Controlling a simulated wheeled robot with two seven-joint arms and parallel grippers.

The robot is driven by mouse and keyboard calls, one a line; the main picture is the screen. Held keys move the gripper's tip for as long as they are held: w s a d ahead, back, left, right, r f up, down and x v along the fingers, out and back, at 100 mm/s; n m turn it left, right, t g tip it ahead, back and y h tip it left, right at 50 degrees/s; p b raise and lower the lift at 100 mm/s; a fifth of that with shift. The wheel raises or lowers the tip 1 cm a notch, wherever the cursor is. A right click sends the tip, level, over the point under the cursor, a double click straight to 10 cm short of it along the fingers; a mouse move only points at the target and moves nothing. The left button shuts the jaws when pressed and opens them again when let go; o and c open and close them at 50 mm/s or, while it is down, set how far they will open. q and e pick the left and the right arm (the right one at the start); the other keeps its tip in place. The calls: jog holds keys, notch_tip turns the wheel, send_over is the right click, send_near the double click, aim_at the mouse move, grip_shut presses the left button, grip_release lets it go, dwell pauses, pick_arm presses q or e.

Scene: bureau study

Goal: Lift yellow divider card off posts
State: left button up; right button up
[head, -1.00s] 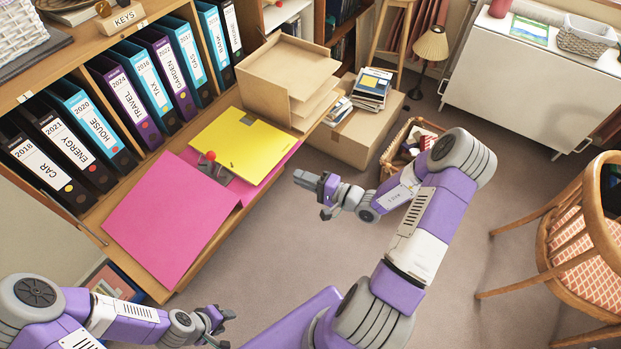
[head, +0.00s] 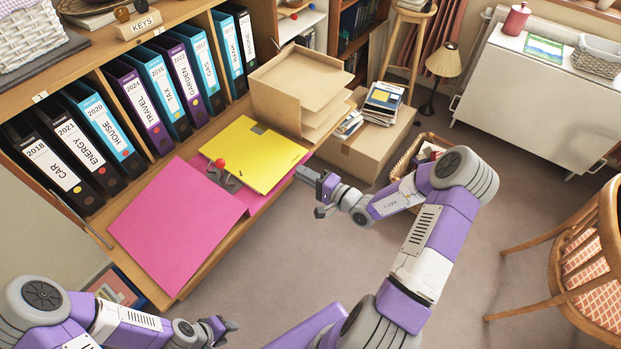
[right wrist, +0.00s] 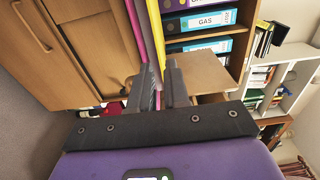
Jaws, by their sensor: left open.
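The yellow divider card (head: 262,155) lies flat on the right side of an open lever-arch file on the desk ledge. A metal ring mechanism (head: 228,180) with a red knob (head: 220,163) stands at its left edge; how the card sits on the posts is too small to tell. My right gripper (head: 309,193) is open and empty just off the card's near right edge. In the right wrist view, the yellow edge (right wrist: 157,35) shows beyond its fingertips (right wrist: 163,72). My left gripper (head: 222,328) is open, low and away from the file.
A cardboard tray stack (head: 290,85) stands directly behind the card. Labelled binders (head: 155,85) fill the shelf to the left. A box (head: 365,145) with books, a basket and a lamp stand beyond my right arm. A chair is at right; open floor lies between.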

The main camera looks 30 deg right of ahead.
jog(key=shift+b+x, duration=0.3)
jog(key=shift+x, duration=1.6)
jog(key=shift+c, duration=0.2)
grip_shut()
jog(key=shift+r+p, duration=1)
jog(key=shift+r, duration=0.45)
dwell(2.0)
notch_tip(320, 180, up, 6)
jog(key=p, duration=0.4)
send_over(292, 168)
jog(key=shift+s+d, duration=0.2)
jog(key=shift+s, duration=0.15)
dwell(0.4)
